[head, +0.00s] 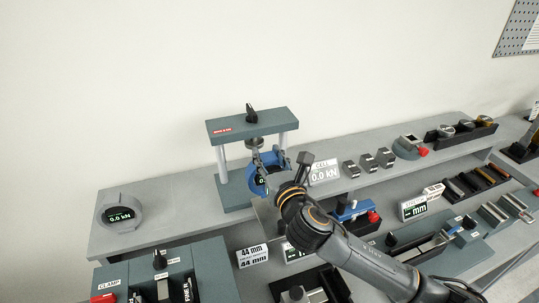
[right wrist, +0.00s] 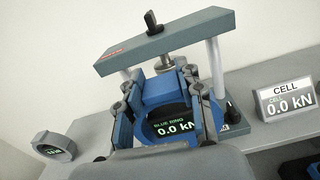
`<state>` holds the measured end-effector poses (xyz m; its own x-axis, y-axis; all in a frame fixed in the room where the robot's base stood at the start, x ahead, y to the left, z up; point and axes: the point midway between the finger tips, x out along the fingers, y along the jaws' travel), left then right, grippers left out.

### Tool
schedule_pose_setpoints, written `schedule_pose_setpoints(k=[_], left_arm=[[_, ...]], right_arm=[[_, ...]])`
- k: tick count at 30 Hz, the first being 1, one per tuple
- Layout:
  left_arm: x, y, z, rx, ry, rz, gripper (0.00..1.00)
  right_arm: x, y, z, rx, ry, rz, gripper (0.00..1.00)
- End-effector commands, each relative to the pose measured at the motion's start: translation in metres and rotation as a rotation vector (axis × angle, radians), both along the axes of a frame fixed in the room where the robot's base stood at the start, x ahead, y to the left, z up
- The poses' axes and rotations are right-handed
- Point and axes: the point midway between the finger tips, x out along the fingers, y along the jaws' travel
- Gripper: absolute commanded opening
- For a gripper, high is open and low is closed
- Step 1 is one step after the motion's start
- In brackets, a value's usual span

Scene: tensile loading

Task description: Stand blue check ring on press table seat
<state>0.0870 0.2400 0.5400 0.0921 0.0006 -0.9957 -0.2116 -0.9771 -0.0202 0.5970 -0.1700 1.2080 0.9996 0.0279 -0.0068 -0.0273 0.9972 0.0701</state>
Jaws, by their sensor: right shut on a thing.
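The blue check ring (head: 255,185) is upright inside the press frame, under the spindle. In the right wrist view, the blue ring (right wrist: 153,92) has a display reading "BLUE RING 0.0 kN". My right gripper (head: 271,161) is shut on it, with one finger on each side in the right wrist view (right wrist: 166,100). The press has a grey crosshead (head: 262,123), two pale columns and a grey table (head: 229,200) below. The seat is hidden behind the ring and gripper, so I cannot tell whether the ring touches it. My left gripper is not in view.
A "CELL" display (head: 324,172) reading 0.0 kN stands right of the press. A grey ring gauge (head: 119,213) stands at the left end of the shelf. Several small blocks (head: 368,162) sit further right. Fixtures and trays crowd the lower bench.

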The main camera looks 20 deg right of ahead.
Motion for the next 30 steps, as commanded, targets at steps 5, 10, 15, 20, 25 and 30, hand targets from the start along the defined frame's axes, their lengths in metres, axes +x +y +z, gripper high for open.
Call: schedule_pose_setpoints(k=[5,10,15,20,25,30], left_arm=[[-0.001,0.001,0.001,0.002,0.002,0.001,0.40],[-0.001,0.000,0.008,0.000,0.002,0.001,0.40],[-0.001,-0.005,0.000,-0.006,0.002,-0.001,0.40],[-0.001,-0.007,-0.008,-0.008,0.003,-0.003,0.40],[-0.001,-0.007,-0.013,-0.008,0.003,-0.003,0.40],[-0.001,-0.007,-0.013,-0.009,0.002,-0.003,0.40]], right_arm=[[0.000,0.000,0.004,-0.001,-0.007,0.000,0.00],[0.000,-0.001,0.006,-0.008,-0.006,0.001,0.00],[0.000,0.000,-0.009,-0.009,-0.005,0.003,0.00],[0.000,0.000,-0.023,-0.009,-0.005,0.003,0.00],[0.000,0.000,-0.033,-0.009,-0.005,0.002,0.00],[0.000,0.000,-0.035,-0.008,-0.006,0.003,0.00]])
